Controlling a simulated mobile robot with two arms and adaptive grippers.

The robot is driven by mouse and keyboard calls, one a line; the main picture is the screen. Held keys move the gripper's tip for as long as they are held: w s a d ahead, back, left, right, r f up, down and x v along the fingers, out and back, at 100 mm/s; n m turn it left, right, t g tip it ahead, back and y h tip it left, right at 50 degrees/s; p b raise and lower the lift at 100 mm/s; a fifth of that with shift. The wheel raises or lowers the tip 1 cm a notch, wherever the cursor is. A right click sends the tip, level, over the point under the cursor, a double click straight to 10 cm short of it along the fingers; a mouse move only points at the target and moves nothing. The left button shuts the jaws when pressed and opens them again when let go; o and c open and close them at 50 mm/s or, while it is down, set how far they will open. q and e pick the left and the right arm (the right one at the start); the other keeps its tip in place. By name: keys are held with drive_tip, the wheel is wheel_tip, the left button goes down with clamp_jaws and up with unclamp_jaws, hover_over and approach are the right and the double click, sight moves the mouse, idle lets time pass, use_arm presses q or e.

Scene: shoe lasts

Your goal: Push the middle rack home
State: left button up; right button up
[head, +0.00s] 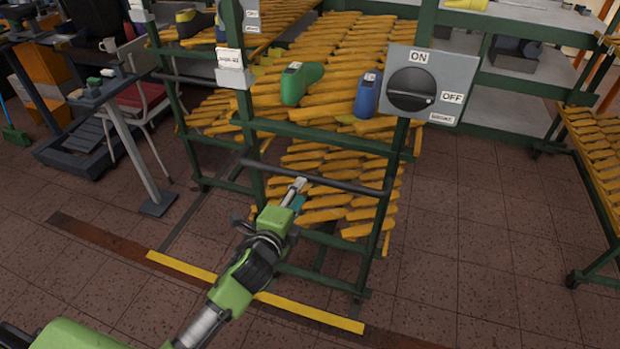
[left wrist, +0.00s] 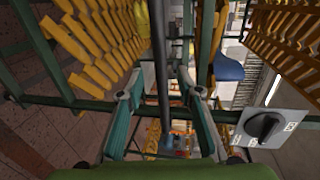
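The middle rack (head: 320,140) is a green wheeled frame with tiers of yellow slats. A dark horizontal handle bar (head: 340,184) crosses its near side. A green shoe last (head: 300,82) and a blue one (head: 367,95) sit on its upper tier. My left gripper (head: 298,190) reaches the bar near its middle. In the left wrist view, the teal fingers (left wrist: 162,98) are open, one on each side of the dark bar (left wrist: 160,60). I cannot tell whether they touch it. The blue last (left wrist: 228,66) also shows there. My right gripper is not in view.
An ON/OFF switch panel (head: 415,84) is on the rack's right post. Another slatted rack (head: 600,150) stands at the right edge. A yellow floor strip (head: 310,312) lies in front. A slim stand (head: 135,140) is at left. Floor between the racks is clear.

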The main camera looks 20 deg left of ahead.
sight(309, 178)
use_arm(q)
drive_tip(key=w, duration=0.2)
drive_tip(key=w+f, duration=0.1)
drive_tip(key=w, duration=0.5)
drive_tip(key=shift+w+d+f, duration=0.15)
drive_tip(key=shift+w+f, duration=0.05)
drive_tip(key=shift+f, duration=0.15)
clamp_jaws()
